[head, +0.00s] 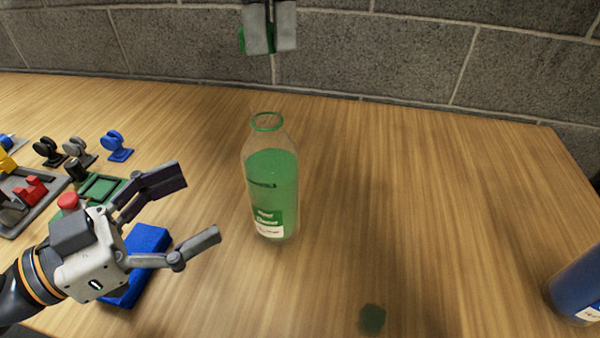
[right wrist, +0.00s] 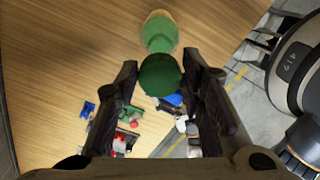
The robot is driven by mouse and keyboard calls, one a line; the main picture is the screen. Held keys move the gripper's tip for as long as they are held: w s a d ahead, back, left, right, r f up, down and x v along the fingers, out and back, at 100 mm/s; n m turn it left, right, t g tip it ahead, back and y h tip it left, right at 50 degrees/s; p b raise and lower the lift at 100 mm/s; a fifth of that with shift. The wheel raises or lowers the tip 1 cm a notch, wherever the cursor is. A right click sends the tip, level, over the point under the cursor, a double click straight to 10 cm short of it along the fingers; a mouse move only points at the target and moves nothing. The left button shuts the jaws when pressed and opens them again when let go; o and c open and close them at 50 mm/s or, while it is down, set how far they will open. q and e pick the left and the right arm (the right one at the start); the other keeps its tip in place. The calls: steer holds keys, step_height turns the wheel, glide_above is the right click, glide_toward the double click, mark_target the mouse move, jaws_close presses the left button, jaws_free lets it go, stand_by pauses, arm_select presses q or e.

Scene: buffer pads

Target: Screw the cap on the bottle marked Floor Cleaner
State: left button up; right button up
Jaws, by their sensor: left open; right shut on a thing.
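The clear bottle (head: 270,190) with green liquid and a green and white label stands upright and uncapped mid-table; the label print is blurred, though a word like Cleaner shows. Its green-rimmed mouth is open. My right gripper (head: 270,50) is at the top of the head view, above the bottle's level, shut on a green cap (head: 241,40) mostly hidden behind the fingers. In the right wrist view the cap (right wrist: 161,75) sits between the fingers, with the bottle (right wrist: 159,33) below and apart. My left gripper (head: 203,208) is open and empty, left of the bottle, not touching it.
A blue bottle (head: 580,290) stands at the right edge. A blue block (head: 146,252) lies under my left gripper. Trays and small coloured parts (head: 118,146) fill the left. A dark green patch (head: 372,319) shows at the front.

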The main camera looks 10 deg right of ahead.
arm_select(q)
steer(key=shift+s+a, duration=0.1)
arm_select(e)
steer(key=shift+s+a, duration=0.1)
steer(key=shift+a, duration=0.05)
arm_select(q)
steer(key=x, duration=1.2)
steer(key=shift+c, duration=0.6)
steer(key=c, duration=1.7)
steer(key=shift+o, duration=0.2)
arm_select(e)
glide_above(270, 106)
steer(key=shift+f, duration=2.45)
arm_select(q)
steer(key=shift+r, duration=0.1)
arm_select(e)
steer(key=shift+f, duration=0.85)
steer(key=shift+f, duration=0.6)
